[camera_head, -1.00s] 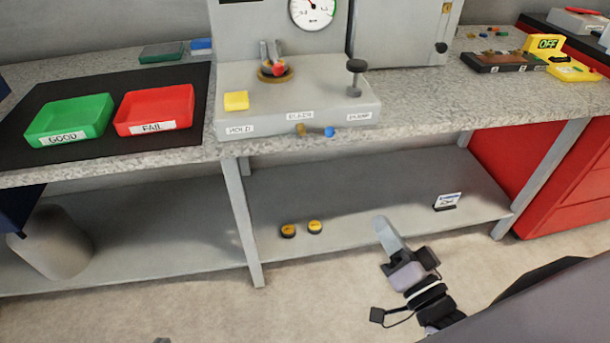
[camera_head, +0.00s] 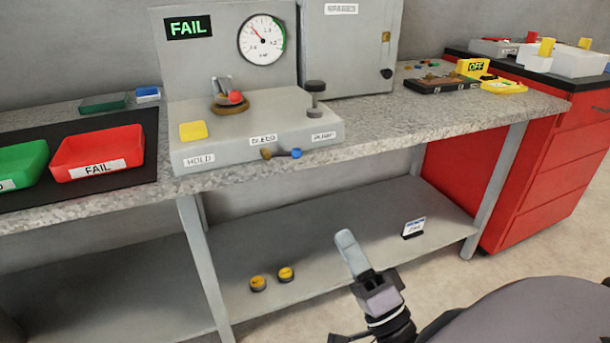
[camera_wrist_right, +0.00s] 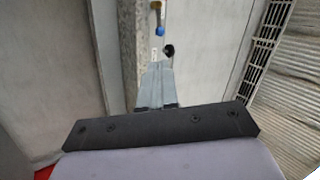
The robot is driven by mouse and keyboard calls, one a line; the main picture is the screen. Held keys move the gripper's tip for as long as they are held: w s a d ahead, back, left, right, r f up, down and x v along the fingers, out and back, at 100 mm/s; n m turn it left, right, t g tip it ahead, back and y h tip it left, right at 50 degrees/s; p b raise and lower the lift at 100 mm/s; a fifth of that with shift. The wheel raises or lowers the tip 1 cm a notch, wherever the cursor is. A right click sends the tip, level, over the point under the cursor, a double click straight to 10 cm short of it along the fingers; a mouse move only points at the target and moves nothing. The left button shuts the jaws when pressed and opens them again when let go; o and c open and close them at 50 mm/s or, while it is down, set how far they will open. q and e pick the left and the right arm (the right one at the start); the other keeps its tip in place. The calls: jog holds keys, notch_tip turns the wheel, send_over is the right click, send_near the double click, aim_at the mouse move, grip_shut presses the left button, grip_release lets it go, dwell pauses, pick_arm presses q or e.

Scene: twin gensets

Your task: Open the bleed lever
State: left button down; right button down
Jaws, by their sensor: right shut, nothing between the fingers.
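The bleed lever (camera_head: 295,154) is a small lever with a blue end on a brass valve (camera_head: 267,154), on the front face of the grey test station (camera_head: 230,148) under the BLEED label (camera_head: 263,139). It lies roughly sideways, pointing right. The blue end also shows near the top of the right wrist view (camera_wrist_right: 160,31). My right gripper (camera_head: 344,238) is shut and empty. It is in front of the bench, below and right of the lever, apart from it. In the right wrist view its fingertips (camera_wrist_right: 157,66) are together. My left gripper is out of view.
The station carries a yellow HOLD pad (camera_head: 193,131), a dark pump knob (camera_head: 316,87), a gauge (camera_head: 262,40) and a FAIL display (camera_head: 188,27). A red tray (camera_head: 70,160) stands left. The lower shelf (camera_head: 330,222) holds two yellow-topped discs and a small card.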

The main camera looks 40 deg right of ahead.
aim_at(299, 159)
jog(key=shift+w, duration=0.1)
jog(key=x, duration=1.2)
jog(key=shift+w+r+b, duration=0.25)
jog(key=shift+w+b, duration=0.05)
jog(key=shift+b, duration=0.05)
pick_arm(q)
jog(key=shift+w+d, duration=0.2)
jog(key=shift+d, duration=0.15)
pick_arm(e)
jog(key=shift+w+r, duration=0.35)
jog(key=shift+w, duration=0.05)
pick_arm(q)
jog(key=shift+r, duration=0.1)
